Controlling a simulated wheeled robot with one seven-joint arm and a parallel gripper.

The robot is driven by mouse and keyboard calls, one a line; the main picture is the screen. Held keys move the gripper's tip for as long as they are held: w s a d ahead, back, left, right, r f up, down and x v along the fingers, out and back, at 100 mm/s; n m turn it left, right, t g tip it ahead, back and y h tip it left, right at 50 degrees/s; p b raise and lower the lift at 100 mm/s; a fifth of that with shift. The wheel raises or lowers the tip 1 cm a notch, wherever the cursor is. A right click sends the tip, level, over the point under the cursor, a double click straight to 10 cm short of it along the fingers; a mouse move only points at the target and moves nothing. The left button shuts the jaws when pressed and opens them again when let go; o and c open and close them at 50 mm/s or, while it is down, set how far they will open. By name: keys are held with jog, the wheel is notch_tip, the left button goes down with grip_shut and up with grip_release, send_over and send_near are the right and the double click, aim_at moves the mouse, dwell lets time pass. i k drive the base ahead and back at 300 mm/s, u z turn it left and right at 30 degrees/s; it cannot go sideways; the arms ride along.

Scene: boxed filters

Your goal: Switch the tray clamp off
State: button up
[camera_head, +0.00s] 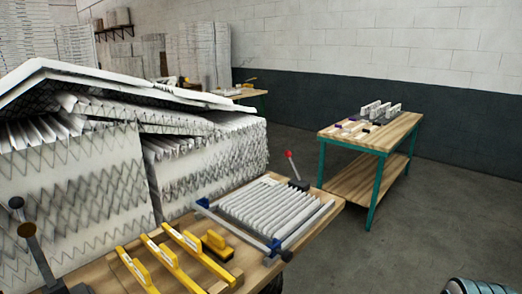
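A pleated white filter tray (275,212) lies on the wooden workbench (205,264), with pale side rails. Blue clamp pieces sit at its corners, one at the front (277,252) and one at the left (203,203). A lever with a red knob (288,154) stands upright, leaning slightly left, on a dark base (299,185) behind the tray's right part. Whether this lever works the clamp cannot be told from this view.
Yellow-handled tools (160,262) lie in front of the tray. Large pleated filters (75,175) are piled behind the bench. A second table (375,137) stands at right; floor between is clear.

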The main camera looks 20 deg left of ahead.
aim_at(288, 153)
jog(key=u, duration=0.4)
jog(key=i, duration=0.3)
jog(key=u, duration=0.35)
jog(key=k, duration=1.3)
jog(key=u, duration=0.6)
jog(key=i, duration=1.4)
jog(key=z, duration=0.5)
jog(key=i, duration=0.45)
jog(key=z, duration=0.4)
